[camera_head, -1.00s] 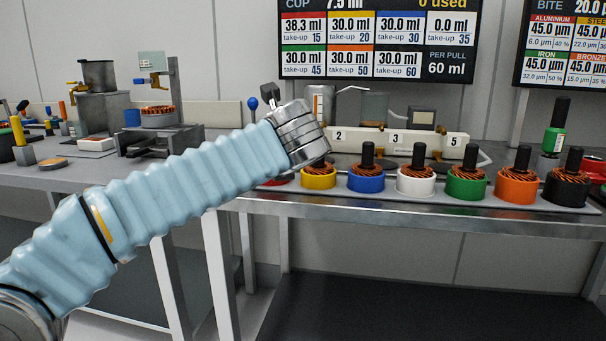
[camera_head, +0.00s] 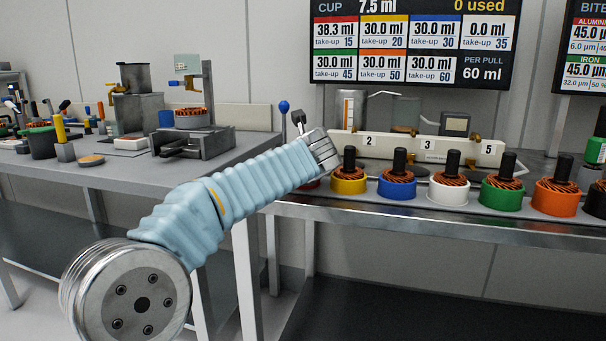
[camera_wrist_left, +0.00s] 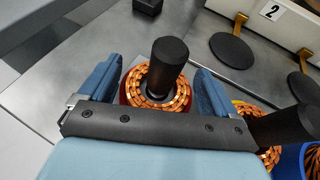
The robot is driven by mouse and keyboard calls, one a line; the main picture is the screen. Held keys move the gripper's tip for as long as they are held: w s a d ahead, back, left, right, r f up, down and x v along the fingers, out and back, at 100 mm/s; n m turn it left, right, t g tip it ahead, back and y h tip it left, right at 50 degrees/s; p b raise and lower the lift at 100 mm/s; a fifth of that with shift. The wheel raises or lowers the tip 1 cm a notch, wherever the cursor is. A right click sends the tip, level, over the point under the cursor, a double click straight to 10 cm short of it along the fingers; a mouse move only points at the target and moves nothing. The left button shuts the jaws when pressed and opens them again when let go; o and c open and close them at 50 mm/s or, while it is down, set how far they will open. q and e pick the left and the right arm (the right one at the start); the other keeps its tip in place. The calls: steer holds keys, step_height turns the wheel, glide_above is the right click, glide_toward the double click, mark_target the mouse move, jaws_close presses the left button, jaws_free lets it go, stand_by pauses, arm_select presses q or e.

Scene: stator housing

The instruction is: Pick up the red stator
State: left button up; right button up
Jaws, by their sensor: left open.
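The red stator (camera_wrist_left: 126,97) shows in the left wrist view as a red ring with copper windings and a black post in its middle. In the head view only a sliver of it (camera_head: 311,184) shows beside my left wrist. My left gripper (camera_wrist_left: 158,84) is open, with one blue finger on each side of the red stator. I cannot tell whether the fingers touch it. In the head view my arm (camera_head: 322,152) hides the gripper's fingers. My right gripper is not in view.
The yellow stator (camera_head: 348,186) stands close to the right of the red one, then the blue stator (camera_head: 397,189) and several more in a row. A numbered white rail (camera_head: 420,148) is behind them. A side table (camera_head: 110,172) with tools stands left.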

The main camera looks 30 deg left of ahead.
arm_select(q)
steer(key=shift+r, duration=0.1)
steer(key=c, duration=1.1)
